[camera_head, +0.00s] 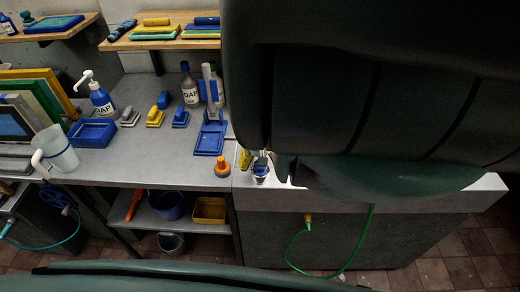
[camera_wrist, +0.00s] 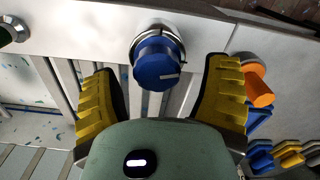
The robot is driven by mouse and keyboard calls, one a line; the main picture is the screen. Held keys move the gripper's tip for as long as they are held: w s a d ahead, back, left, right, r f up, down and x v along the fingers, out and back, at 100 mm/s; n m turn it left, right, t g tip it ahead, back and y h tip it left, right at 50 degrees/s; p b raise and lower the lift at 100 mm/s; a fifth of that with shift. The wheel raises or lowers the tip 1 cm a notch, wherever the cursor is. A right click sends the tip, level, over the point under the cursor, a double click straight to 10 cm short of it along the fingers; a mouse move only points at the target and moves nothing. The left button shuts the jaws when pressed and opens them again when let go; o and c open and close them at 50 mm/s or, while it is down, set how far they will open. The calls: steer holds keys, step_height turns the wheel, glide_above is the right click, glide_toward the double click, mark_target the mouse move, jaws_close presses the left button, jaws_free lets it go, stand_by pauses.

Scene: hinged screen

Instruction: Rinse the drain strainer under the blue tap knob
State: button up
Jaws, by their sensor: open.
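The blue tap knob (camera_wrist: 155,68), with a pale line on its face and a chrome collar, sits on the pale sink edge in the wrist view. My gripper (camera_wrist: 164,74) is open, its yellow ribbed fingers spread on the left and right of the knob, with nothing seen held. In the head view a small blue and chrome piece (camera_head: 261,172), seemingly this knob, shows at the sink's left end beside a yellow finger. My dark arm hides most of the sink there. I cannot make out the drain strainer in either view.
An orange knob-like piece (camera_head: 222,169) stands on the grey counter (camera_head: 190,172) left of the sink; it also shows in the wrist view (camera_wrist: 257,84). Blue and yellow scrubbers, soap bottles and a blue tray (camera_head: 92,132) stand further left.

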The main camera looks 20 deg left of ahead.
steer(key=shift+w+a+r, duration=0.1)
steer(key=shift+a+r, duration=0.05)
steer(key=shift+r, duration=0.6)
steer(key=shift+d+r, duration=0.3)
steer(key=shift+r, duration=0.4)
step_height(320, 180, up, 9)
